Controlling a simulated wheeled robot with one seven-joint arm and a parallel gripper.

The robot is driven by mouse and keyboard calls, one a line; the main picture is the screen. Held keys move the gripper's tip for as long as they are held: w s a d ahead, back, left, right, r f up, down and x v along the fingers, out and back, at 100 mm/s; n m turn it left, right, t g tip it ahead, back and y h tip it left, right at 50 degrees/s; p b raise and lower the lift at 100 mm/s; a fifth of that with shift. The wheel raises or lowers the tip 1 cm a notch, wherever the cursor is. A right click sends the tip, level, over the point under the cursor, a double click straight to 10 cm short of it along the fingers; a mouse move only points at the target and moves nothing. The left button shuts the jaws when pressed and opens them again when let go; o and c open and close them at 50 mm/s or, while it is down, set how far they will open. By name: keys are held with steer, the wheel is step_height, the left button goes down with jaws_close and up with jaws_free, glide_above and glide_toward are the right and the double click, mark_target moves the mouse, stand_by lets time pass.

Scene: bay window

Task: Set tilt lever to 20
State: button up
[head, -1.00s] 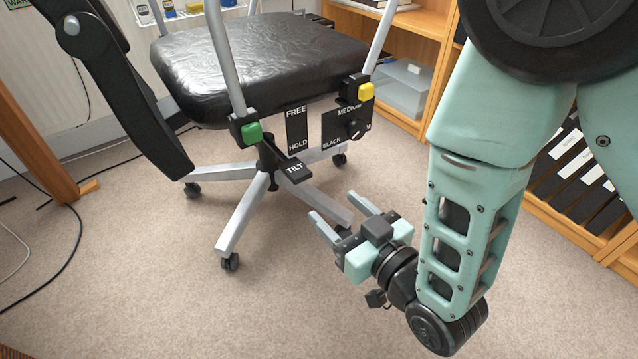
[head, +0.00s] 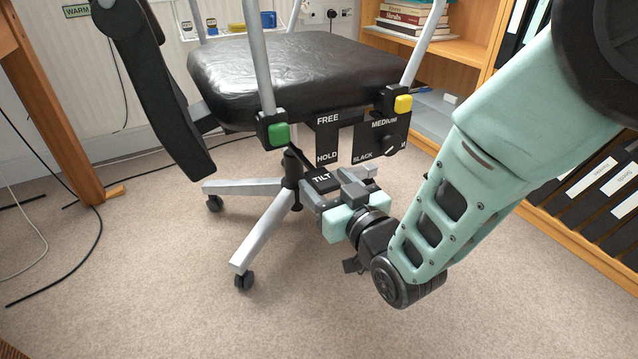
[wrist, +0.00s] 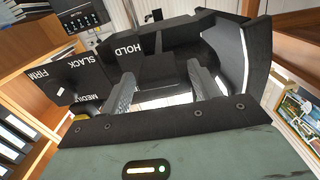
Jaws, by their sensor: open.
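The tilt lever (head: 321,180) is a black paddle marked TILT under the seat of the office chair (head: 285,75). It sits low, below the HOLD end of the upright FREE/HOLD plate (head: 327,140). My gripper (head: 324,188) is open at the paddle, with its fingers beside or just under it. In the wrist view the two grey fingers (wrist: 160,88) are apart, with dark chair parts beyond and between them. The HOLD lettering (wrist: 125,50) shows upside down there. I cannot tell whether a finger touches the lever; my gripper body partly covers that area.
A dial panel (head: 376,142) marked SLACK and MEDIUM is right of the plate. A green button (head: 279,133) and a yellow button (head: 403,103) sit on the armrest posts. The star base (head: 262,235) spreads below. Shelves (head: 470,60) stand right; carpet in front is clear.

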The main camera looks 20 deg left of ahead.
mark_target(314, 168)
steer(key=shift+b+x, duration=0.55)
steer(key=shift+x, duration=1.3)
